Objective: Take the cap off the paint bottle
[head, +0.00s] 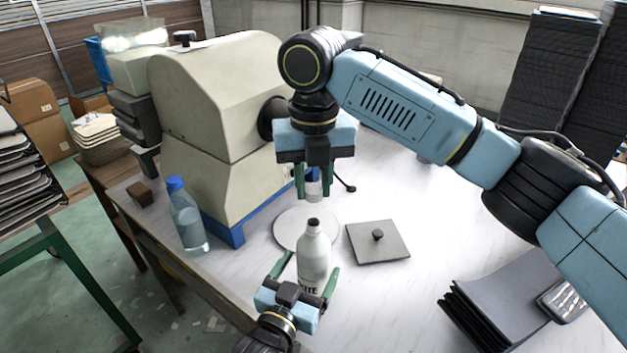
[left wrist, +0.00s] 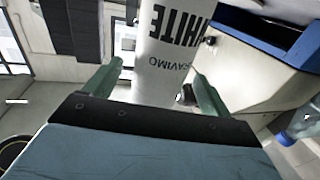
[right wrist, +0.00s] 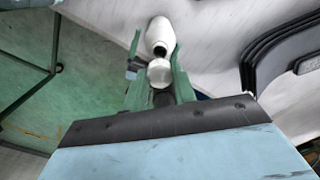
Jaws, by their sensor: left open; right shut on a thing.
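The white paint bottle (head: 313,252) stands upright on the table, its dark open neck showing with no cap on it. My left gripper (head: 308,272) is open, with a finger on either side of the bottle's lower body. The left wrist view shows the lettered bottle (left wrist: 172,45) between these spread fingers. My right gripper (head: 313,192) is shut on the pale cap (head: 314,190) and holds it above the bottle neck, apart from it. In the right wrist view the cap (right wrist: 160,73) sits between the fingers, with the bottle (right wrist: 160,36) beyond.
A round white plate (head: 290,230) lies behind the bottle. A grey square panel with a knob (head: 362,246) lies to its right. A blue-capped clear bottle (head: 188,220) stands at the left table edge by a large beige machine (head: 215,100). Dark trays (head: 500,305) are stacked at right.

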